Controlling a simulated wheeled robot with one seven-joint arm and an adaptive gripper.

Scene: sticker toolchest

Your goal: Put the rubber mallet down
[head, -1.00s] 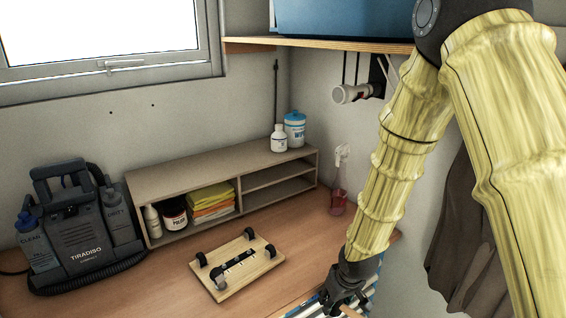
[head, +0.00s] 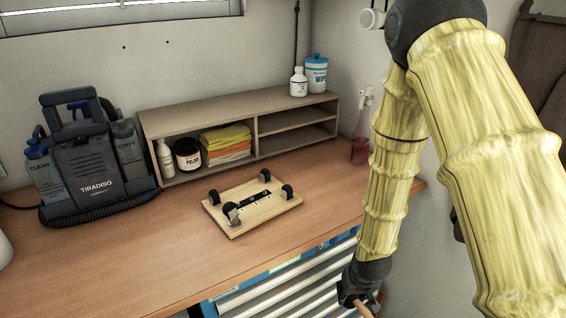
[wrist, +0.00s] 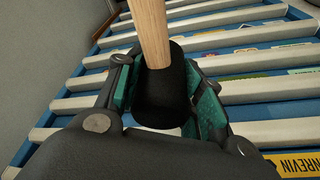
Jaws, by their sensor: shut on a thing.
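My gripper (head: 358,298) is low in the head view, in front of the tool chest (head: 290,290) with its white drawers and blue sticker-covered frame. In the wrist view my gripper (wrist: 165,95) is shut around a black part of the rubber mallet (wrist: 165,85), with green pads on both sides. The mallet's pale wooden handle (wrist: 150,30) runs up from the black part to the top of that view. In the head view only a short bit of the wooden handle (head: 365,308) shows at the bottom edge. The rest of the mallet is hidden or out of frame.
The wooden workbench (head: 110,270) has free room at front left. A small wooden board with black wheels (head: 250,205) lies mid-bench. Behind it stand a shelf (head: 240,105) with bottles and cloths, and a dark Tiradiso machine (head: 95,165) at left.

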